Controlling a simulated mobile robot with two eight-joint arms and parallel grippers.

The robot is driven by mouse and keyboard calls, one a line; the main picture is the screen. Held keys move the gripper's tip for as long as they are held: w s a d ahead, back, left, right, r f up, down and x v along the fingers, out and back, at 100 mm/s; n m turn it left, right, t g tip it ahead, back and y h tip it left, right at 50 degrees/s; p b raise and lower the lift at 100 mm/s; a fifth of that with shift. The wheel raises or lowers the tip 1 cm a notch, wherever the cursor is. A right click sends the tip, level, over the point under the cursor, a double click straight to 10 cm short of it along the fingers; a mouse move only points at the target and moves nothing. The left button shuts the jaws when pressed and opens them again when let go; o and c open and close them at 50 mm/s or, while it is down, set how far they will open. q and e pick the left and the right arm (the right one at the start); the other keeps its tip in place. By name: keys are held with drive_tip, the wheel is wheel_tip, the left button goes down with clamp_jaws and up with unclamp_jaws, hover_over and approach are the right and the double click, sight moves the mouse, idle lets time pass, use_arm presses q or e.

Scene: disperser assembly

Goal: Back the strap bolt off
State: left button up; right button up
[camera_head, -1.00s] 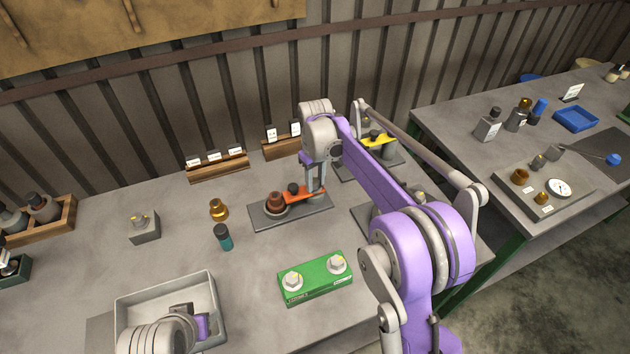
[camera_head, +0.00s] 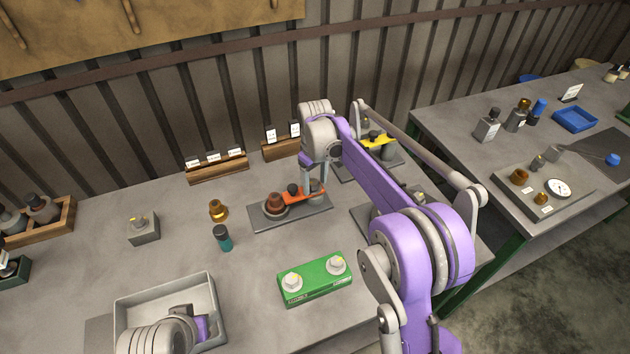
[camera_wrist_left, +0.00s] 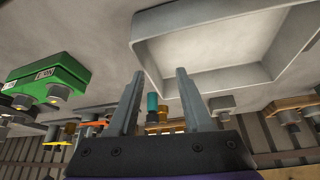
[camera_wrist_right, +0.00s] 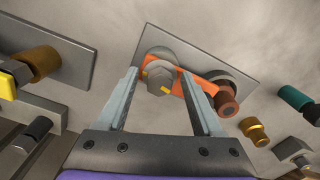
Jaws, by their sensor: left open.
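The orange strap (camera_head: 300,196) lies across a grey base plate (camera_head: 268,224), with a dark reddish-brown round part at its left end. In the right wrist view, the strap bolt (camera_wrist_right: 160,77) has a grey hex head with yellow marks and stands at one end of the strap (camera_wrist_right: 184,72). My right gripper (camera_head: 317,188) is over this end. Its fingers (camera_wrist_right: 165,85) are apart in the right wrist view, with the bolt head between them in the picture and a visible gap around it. My left gripper (camera_wrist_left: 158,75) is open and empty, by the grey tray (camera_head: 213,284).
A green block (camera_head: 315,283) with two hex bolts stands in front of the plate. A teal-bodied bottle (camera_head: 223,238), a brass part (camera_head: 217,210) and a grey block (camera_head: 143,230) stand to its left. A plate with a yellow strap (camera_head: 376,140) lies behind right.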

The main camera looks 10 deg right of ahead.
sight(316, 185)
wheel_tip(316, 185, up, 11)
drive_tip(key=shift+p, duration=0.35)
drive_tip(key=shift+f, duration=0.1)
idle(0.5)
drive_tip(key=s+d+r+m+t, duration=0.1)
drive_tip(key=s+d+m+t, duration=0.25)
drive_tip(key=s, duration=1.25)
drive_tip(key=s+d+f+m+t, duration=0.1)
drive_tip(key=s+f, duration=0.4)
drive_tip(key=s, duration=0.3)
drive_tip(key=s+d+f+m+t, duration=0.1)
drive_tip(key=s+f, duration=0.4)
drive_tip(key=s, duration=0.3)
drive_tip(key=shift+m, duration=0.35)
drive_tip(key=shift+w+r, duration=0.1)
